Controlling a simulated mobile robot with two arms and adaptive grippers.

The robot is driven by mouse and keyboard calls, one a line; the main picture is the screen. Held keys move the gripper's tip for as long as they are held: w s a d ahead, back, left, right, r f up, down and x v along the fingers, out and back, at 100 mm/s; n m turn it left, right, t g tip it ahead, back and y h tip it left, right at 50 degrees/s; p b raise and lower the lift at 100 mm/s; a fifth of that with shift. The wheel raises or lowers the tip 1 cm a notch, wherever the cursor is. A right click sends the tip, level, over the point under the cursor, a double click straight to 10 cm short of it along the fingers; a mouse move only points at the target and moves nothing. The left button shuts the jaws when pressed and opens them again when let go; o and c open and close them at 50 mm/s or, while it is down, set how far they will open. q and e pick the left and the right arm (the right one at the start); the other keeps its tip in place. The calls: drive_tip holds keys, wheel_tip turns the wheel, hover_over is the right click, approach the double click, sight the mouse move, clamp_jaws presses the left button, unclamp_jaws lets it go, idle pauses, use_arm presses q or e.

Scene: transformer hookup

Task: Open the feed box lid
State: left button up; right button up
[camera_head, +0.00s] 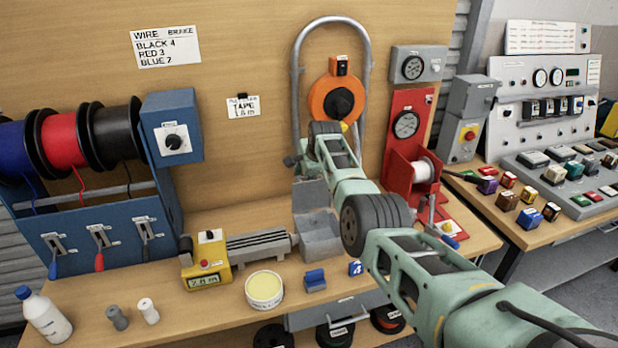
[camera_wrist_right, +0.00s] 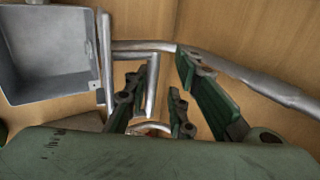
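A grey metal box (camera_head: 320,240), which looks like the feed box, stands at the back of the bench, right of the grey slotted rail. A grey panel (camera_head: 310,195) rises behind it, partly covered by my arm; I cannot tell whether it is the lid. In the right wrist view a grey box (camera_wrist_right: 55,55) shows its hollow inside at upper left. My right gripper (camera_head: 298,160) is above the panel, in front of the bent metal tube (camera_head: 298,75). In the wrist view its green fingers (camera_wrist_right: 155,105) are apart, with metal bars behind or between them. My left gripper is out of view.
A yellow meter (camera_head: 207,262), a round tub (camera_head: 264,290) and a blue block (camera_head: 315,280) sit in front of the box. Wire spools (camera_head: 62,138) stand left. A red spool stand (camera_head: 410,150) is close right of my arm.

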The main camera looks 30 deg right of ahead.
drive_tip(key=shift+o, duration=0.9)
drive_tip(key=shift+w, duration=0.15)
drive_tip(key=shift+f, duration=0.1)
drive_tip(key=shift+f, duration=0.1)
drive_tip(key=v, duration=1.1)
drive_tip(key=shift+s+r, duration=0.3)
